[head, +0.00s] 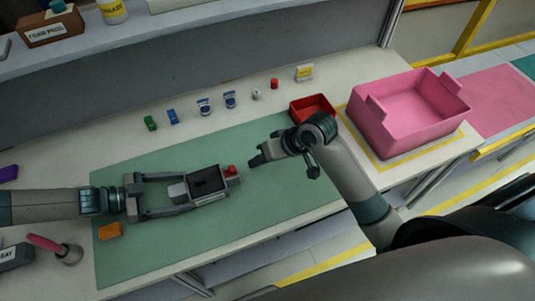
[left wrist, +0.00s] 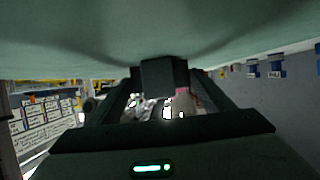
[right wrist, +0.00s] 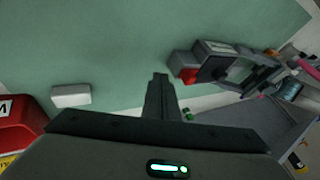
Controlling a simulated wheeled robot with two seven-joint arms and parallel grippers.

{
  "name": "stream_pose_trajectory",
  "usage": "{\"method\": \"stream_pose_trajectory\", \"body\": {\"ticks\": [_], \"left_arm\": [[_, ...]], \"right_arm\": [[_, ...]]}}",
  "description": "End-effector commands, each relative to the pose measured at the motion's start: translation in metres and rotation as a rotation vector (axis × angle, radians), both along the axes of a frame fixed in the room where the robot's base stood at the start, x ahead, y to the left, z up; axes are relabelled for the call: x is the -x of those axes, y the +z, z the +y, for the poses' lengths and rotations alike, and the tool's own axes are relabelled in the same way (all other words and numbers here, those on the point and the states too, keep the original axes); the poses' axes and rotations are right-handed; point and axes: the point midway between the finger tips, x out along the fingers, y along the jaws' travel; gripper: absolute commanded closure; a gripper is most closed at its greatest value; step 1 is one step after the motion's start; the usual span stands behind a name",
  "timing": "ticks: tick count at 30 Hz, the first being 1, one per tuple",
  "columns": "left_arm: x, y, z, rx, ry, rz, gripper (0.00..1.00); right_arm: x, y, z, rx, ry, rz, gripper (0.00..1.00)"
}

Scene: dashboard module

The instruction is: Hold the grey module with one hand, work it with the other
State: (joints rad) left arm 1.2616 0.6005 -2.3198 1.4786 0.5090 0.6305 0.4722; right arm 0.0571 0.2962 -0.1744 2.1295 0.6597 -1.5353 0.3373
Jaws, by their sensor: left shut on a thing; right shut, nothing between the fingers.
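The grey module (head: 206,183) lies on the green mat (head: 270,205) in the head view, with a dark recess on top and a red knob (head: 231,171) at its right end. My left gripper (head: 186,196) is shut on the module, one finger along each side. The module's dark end fills the middle of the left wrist view (left wrist: 164,78). My right gripper (head: 256,160) is shut and empty, to the right of the red knob and apart from it. In the right wrist view the module (right wrist: 215,62) and red knob (right wrist: 188,76) are beyond the closed fingertips (right wrist: 160,78).
A red tray (head: 312,106) and a pink bin (head: 410,110) stand to the right. Several small items, including a green block (head: 150,123), line the back. An orange block (head: 109,231) lies near my left wrist. A white block (right wrist: 71,96) shows in the right wrist view.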

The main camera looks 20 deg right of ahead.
Motion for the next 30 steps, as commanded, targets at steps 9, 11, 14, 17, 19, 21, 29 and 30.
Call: {"method": "stream_pose_trajectory", "body": {"ticks": [9,11,14,17,19,21,29,30], "left_arm": [[0.0,0.0,0.0,0.0,0.0,0.0,0.62],[0.0,0.0,0.0,0.0,0.0,0.0,0.62],[0.0,0.0,0.0,0.0,0.0,0.0,0.62],[0.0,0.0,0.0,0.0,0.0,0.0,0.62],[0.0,0.0,0.0,0.0,0.0,0.0,0.62],[0.0,0.0,0.0,0.0,0.0,0.0,0.62],[0.0,0.0,0.0,0.0,0.0,0.0,0.62],[0.0,0.0,0.0,0.0,0.0,0.0,0.62]], "right_arm": [[0.0,0.003,0.034,-0.003,0.002,-0.004,1.0],[0.0,0.003,0.035,-0.003,0.002,-0.004,1.0],[0.0,0.003,0.036,-0.002,0.001,-0.004,1.0],[0.0,0.003,0.036,-0.002,0.001,-0.004,1.0],[0.0,0.003,0.036,-0.002,0.001,-0.004,1.0],[0.0,0.003,0.036,-0.002,0.001,-0.004,1.0],[0.0,0.003,0.06,-0.003,0.004,-0.002,1.0],[0.0,0.003,0.061,-0.003,0.003,-0.003,1.0]]}}
